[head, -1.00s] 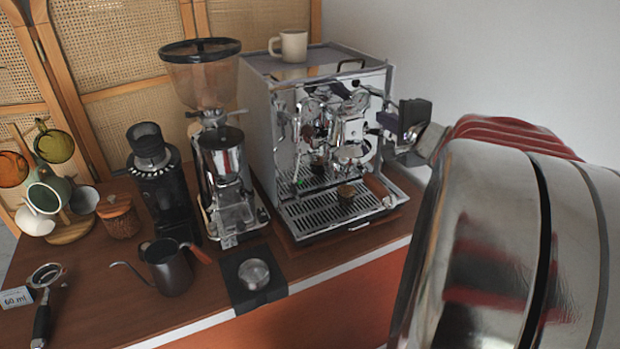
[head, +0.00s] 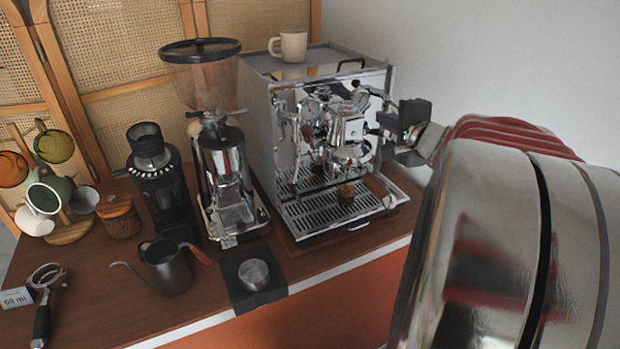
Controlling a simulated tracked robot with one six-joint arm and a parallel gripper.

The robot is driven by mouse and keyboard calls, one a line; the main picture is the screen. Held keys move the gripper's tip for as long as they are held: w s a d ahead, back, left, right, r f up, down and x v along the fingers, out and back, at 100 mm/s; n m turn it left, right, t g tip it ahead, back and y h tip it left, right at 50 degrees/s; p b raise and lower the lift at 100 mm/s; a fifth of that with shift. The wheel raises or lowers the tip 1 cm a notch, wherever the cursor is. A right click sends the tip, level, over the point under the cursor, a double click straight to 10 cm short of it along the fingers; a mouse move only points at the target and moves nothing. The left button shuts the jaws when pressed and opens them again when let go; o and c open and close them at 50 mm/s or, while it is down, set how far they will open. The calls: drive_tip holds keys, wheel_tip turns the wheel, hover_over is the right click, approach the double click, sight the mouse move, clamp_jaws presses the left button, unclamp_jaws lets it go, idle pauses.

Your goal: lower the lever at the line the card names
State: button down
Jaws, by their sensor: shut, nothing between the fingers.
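The espresso machine (head: 258,130) stands at the back right of the wooden cart, its chrome front facing right and forward. A small lever (head: 372,131) shows at the right of its group head, close to my gripper; its exact position is hard to tell. The card (head: 17,298) at the far left edge reads "60 ml". My gripper (head: 388,128) is shut and empty, beside the right side of the machine's front. Its fingertips are small and dark here, and I cannot tell whether they touch the lever. My arm hides the right of the view.
A grinder (head: 226,165) with a large hopper stands left of the machine, and a smaller black grinder (head: 160,185) beside it. A kettle (head: 167,268), tamper (head: 254,273), portafilter (head: 43,300) and mug tree (head: 68,232) occupy the left. A cup (head: 290,46) sits on the machine.

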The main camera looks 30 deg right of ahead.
drive_tip(key=shift+f, duration=0.1)
drive_tip(key=shift+s+f, duration=0.1)
drive_tip(key=shift+f, duration=2)
wheel_tip(320, 180, down, 4)
drive_tip(key=shift+r, duration=0.1)
approach(386, 135)
wheel_tip(386, 135, down, 5)
drive_tip(key=w, duration=0.2)
drive_tip(key=shift+w+d+r, duration=0.2)
drive_tip(key=shift+w+d, duration=0.05)
drive_tip(key=shift+d, duration=0.1)
